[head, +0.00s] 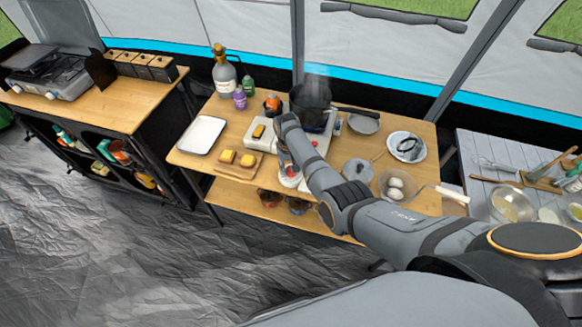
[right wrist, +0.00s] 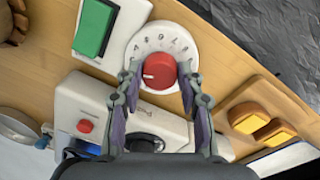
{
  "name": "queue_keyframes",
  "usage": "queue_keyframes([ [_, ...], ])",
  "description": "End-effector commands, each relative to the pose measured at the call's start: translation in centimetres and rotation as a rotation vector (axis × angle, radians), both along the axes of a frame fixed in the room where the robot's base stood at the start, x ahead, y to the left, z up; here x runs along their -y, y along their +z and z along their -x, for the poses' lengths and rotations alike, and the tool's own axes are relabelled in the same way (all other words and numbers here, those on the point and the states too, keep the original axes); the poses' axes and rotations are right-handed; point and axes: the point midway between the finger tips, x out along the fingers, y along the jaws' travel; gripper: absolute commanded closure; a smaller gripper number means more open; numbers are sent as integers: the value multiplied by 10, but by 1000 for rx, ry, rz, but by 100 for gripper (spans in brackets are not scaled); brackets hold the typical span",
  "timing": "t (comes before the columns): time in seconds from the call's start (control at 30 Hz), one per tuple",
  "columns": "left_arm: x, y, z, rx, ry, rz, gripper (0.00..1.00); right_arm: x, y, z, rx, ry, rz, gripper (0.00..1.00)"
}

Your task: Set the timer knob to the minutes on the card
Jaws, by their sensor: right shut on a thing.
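The timer is a round white dial (right wrist: 143,42) with dark figures around its rim and a red knob (right wrist: 159,70) in the middle. A pale mark shows on the knob's left side in the right wrist view. The figures are too blurred to read surely. In the head view the timer (head: 290,181) is near the table's front edge, partly behind my gripper. My right gripper (right wrist: 160,76) is shut on the red knob, one finger on each side; it also shows in the head view (head: 287,165). No readable card shows. My left gripper is out of view.
A green panel on a white block (right wrist: 94,28) is beside the dial. A white appliance (right wrist: 75,100) with a red button stands close by. A wooden board (head: 222,169) with yellow blocks, a white tray (head: 203,135), a dark pot (head: 309,100) and bowls crowd the table.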

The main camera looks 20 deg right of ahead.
Motion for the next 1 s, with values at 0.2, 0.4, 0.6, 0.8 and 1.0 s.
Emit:
queue_keyframes([
  [0.2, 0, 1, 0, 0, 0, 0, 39, 0, 1, -2, 4, -51, -1, 94],
  [0.4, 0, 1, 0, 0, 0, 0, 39, 0, 1, -2, 5, -69, 0, 94],
  [0.6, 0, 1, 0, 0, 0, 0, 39, 0, 1, -2, 5, -72, 0, 94],
  [0.8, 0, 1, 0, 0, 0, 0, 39, 0, 1, -2, 5, -72, 0, 94],
  [1.0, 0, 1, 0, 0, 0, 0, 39, 0, 1, -2, 4, -71, 0, 40],
])
